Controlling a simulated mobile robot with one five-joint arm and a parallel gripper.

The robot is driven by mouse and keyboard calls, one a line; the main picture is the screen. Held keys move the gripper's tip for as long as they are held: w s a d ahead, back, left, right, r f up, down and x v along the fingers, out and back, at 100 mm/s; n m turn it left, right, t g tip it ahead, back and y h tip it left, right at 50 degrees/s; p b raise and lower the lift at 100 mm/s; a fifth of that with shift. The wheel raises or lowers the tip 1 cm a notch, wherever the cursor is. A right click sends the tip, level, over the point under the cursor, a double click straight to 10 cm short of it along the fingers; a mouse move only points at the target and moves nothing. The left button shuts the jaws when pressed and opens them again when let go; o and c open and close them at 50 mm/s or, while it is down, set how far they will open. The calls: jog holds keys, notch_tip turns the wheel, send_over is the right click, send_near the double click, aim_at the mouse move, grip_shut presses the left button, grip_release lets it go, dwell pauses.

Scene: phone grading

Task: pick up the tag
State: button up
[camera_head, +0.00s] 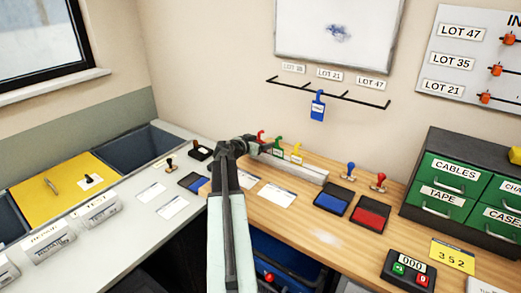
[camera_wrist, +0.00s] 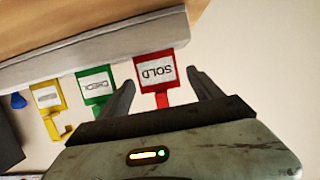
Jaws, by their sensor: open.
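A red tag marked SOLD (camera_wrist: 153,72) stands in a grey rail, between the two fingers of my gripper (camera_wrist: 160,78) in the wrist view. The gripper is open, and I cannot tell whether a finger touches the tag. A green tag marked CHECK (camera_wrist: 95,86) and a yellow tag (camera_wrist: 47,95) stand beside it in a row. In the head view, my gripper (camera_head: 250,142) is at the rail's left end, by the red tag's hook (camera_head: 261,136). A blue tag (camera_head: 317,106) hangs from the wall rack.
The grey rail (camera_head: 312,176) sits at the back of the wooden desk (camera_head: 285,222). Blue (camera_head: 333,201) and red (camera_head: 370,214) ink pads and two stamps stand to its right. Green drawers (camera_head: 446,172) stand farther right. A grey counter with bins lies left.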

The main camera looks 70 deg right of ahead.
jog(key=c, duration=1.4)
jog(key=shift+r, duration=0.15)
